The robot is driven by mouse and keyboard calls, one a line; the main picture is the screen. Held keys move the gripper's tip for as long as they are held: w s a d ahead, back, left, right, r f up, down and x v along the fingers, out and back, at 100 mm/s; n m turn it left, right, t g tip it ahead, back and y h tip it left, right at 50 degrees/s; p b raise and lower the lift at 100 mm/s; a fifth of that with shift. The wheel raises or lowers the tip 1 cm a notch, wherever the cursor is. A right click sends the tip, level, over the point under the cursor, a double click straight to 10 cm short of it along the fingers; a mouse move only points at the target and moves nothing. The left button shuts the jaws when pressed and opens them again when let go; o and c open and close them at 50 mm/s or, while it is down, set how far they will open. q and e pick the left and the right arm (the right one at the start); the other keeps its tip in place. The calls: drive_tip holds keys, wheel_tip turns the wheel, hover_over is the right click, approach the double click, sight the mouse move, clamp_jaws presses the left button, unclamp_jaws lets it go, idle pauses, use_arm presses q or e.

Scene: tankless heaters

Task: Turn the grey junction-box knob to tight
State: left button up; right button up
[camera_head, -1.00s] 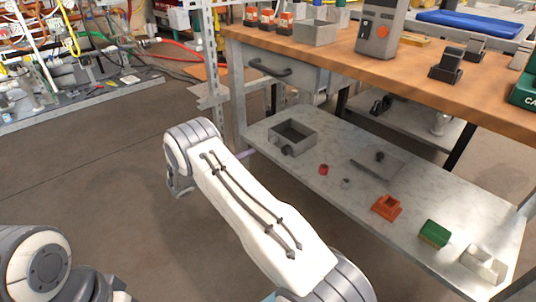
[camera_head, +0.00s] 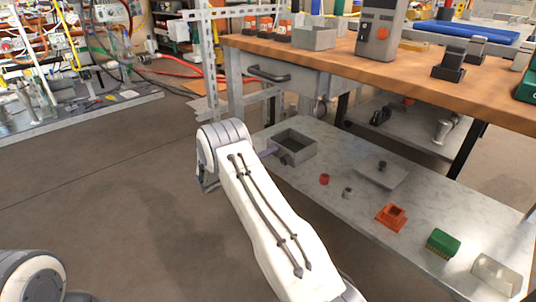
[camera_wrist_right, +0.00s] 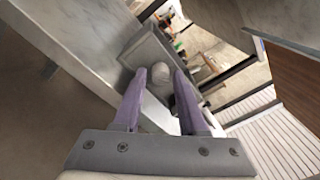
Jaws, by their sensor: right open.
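The grey open-topped junction box (camera_head: 300,142) stands on the low shelf. In the head view its dark knob (camera_head: 286,160) shows low on its front side, beside my gripper. My right gripper (camera_head: 268,152) reaches the box from the left, and its purple fingers are mostly hidden behind my wrist. In the right wrist view my right gripper (camera_wrist_right: 159,80) is open, with a finger on each side of the rounded grey knob (camera_wrist_right: 160,72). The box wall (camera_wrist_right: 143,47) is just beyond. I cannot tell whether the fingers touch the knob. My left gripper is out of view.
The low shelf (camera_head: 330,210) also holds a grey lid with a knob (camera_head: 382,172), a red piece (camera_head: 324,179), an orange part (camera_head: 391,217) and a green block (camera_head: 442,242). The wooden bench top (camera_head: 340,58) overhangs behind. The floor at left is clear.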

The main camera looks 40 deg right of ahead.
drive_tip(key=shift+c, duration=0.3)
clamp_jaws()
